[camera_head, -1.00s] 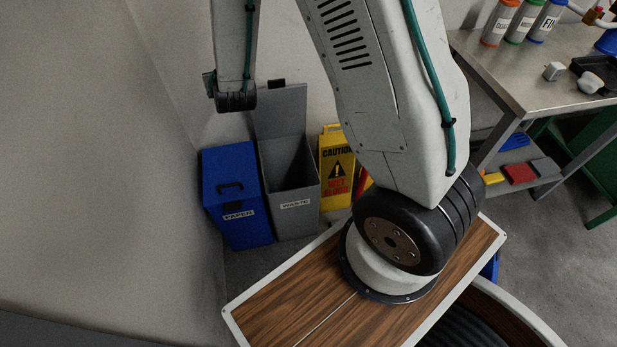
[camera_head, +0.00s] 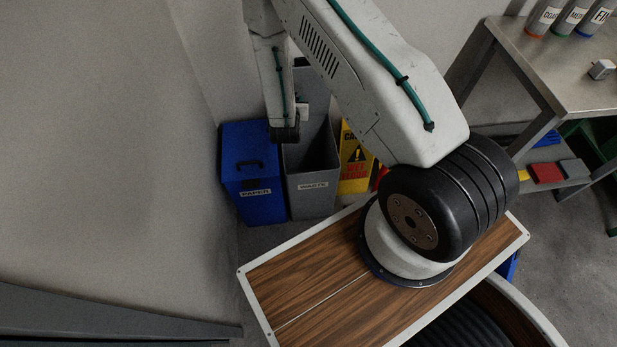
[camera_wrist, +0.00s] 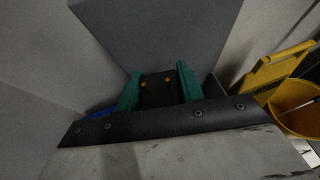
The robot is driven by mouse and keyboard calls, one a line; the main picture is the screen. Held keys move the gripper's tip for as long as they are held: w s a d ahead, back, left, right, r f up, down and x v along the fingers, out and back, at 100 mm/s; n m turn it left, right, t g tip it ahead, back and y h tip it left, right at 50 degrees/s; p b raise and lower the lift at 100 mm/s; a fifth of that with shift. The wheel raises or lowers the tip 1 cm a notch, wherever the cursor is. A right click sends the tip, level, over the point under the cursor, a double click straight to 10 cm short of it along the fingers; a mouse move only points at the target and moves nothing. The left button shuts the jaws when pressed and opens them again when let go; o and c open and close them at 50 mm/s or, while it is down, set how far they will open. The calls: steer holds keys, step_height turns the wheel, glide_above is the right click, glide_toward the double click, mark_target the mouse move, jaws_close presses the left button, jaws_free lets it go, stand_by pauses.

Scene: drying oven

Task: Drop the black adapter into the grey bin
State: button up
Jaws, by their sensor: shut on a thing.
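The grey bin (camera_head: 312,202), labelled WASTE, stands on the floor by the wall with its lid raised and its mouth open. Its upright grey lid (camera_wrist: 150,35) fills the upper middle of the wrist view. My gripper (camera_wrist: 159,88) has green fingers shut on the black adapter (camera_wrist: 160,92), a dark block with two small brass-coloured spots. The adapter is held in front of the lid; its height above the bin's mouth cannot be told. In the head view my arm's end overlaps the bin's left side, and the fingers and adapter are hidden.
A blue PAPER bin (camera_head: 250,172) stands against the grey bin's left side. A yellow caution sign (camera_head: 355,165) stands on its right. A yellow bucket (camera_wrist: 300,108) shows at the right in the wrist view. A metal table (camera_head: 560,75) is at the right.

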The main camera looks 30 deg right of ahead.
steer(key=s+d+f+m+g+h, duration=0.1)
steer(key=d+f+m+h, duration=0.1)
steer(key=f, duration=0.7)
steer(key=s+d+f+m+g+h, duration=0.1)
steer(key=d+f, duration=0.3)
steer(key=f, duration=0.5)
steer(key=shift+s+d+f+m+g+h, duration=0.25)
steer(key=shift+s+m+g+h, duration=0.2)
steer(key=shift+m+g, duration=0.2)
steer(key=o, duration=1.1)
steer(key=shift+c, duration=0.2)
steer(key=v, duration=0.8)
